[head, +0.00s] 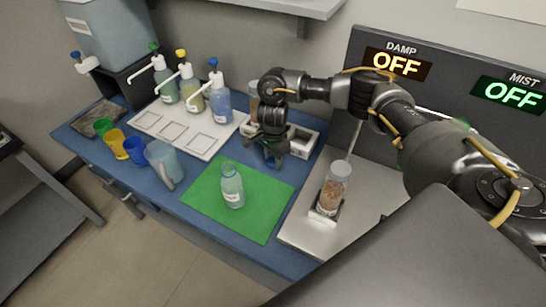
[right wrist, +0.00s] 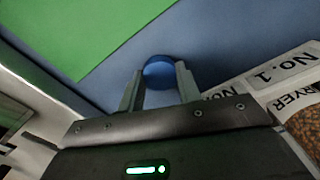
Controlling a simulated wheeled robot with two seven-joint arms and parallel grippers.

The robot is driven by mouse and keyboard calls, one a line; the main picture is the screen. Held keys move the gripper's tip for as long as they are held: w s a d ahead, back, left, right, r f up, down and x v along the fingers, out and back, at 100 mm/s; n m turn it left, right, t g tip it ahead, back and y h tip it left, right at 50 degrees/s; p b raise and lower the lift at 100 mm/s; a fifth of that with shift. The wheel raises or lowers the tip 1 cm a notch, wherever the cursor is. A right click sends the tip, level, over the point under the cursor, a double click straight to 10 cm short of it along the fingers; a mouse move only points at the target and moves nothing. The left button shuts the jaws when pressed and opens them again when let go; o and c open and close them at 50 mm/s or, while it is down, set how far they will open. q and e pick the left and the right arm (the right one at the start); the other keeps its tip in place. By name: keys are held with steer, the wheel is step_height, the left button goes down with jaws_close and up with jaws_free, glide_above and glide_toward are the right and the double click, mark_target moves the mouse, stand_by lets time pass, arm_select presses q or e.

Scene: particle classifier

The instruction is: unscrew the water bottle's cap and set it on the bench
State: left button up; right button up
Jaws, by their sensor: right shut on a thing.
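The clear water bottle (head: 232,187) stands upright on the green mat (head: 205,203) in the head view, with no coloured cap on its neck. My right gripper (head: 272,160) points down over the blue bench, beyond the mat and to the right of the bottle. It is shut on the blue cap (right wrist: 159,74), which shows between the two fingers in the right wrist view. Blue bench surface (right wrist: 205,45) shows around the cap; I cannot tell whether the cap touches it. My left gripper is not in view.
Several coloured cups (head: 117,144) and a clear jug (head: 163,163) stand left of the mat. White bins (head: 300,140) sit right of my gripper. A jar of brown grains (head: 332,192) stands at right.

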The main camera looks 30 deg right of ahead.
mark_target(273, 161)
steer(key=shift+f, duration=0.1)
steer(key=o, duration=1.1)
steer(key=shift+r, duration=0.55)
step_height(273, 161, up, 11)
steer(key=shift+r, duration=0.15)
